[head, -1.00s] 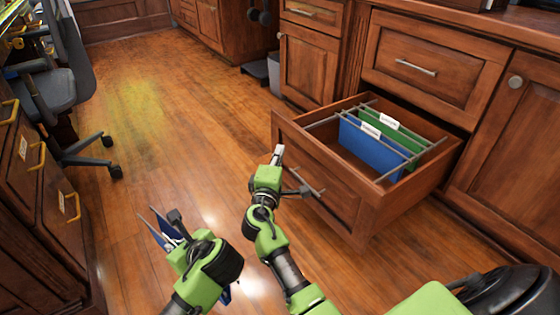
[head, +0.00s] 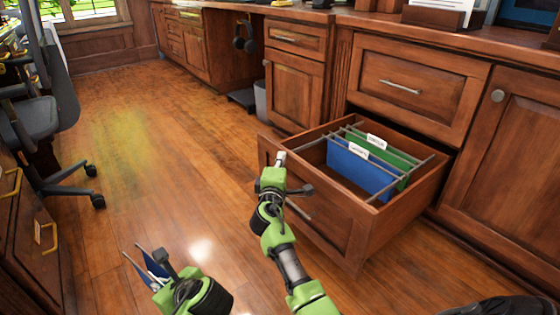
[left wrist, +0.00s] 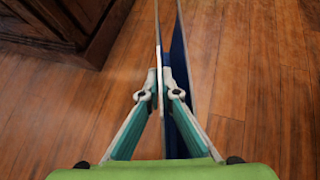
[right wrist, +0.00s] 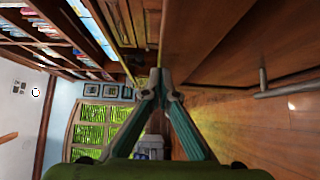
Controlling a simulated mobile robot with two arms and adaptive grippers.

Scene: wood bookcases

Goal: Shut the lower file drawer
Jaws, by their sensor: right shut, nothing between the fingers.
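The lower file drawer (head: 318,215) is pulled well out of the wood cabinet. Blue (head: 355,172) and green (head: 392,158) hanging files sit on its rails. My right gripper (head: 280,158) is shut and empty at the left part of the drawer front, near its top edge. In the right wrist view its fingertips (right wrist: 160,88) are beside the wood front, with the bar handle (right wrist: 290,90) to the right; contact is unclear. My left gripper (left wrist: 160,90) is shut on a thin blue folder (left wrist: 180,75), held low over the floor at the left.
A closed drawer (head: 415,85) is above the open one. A cabinet door (head: 515,165) is to the right. An office chair (head: 45,130) and a desk with drawers (head: 25,235) are at the left. The wood floor (head: 165,130) between is clear.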

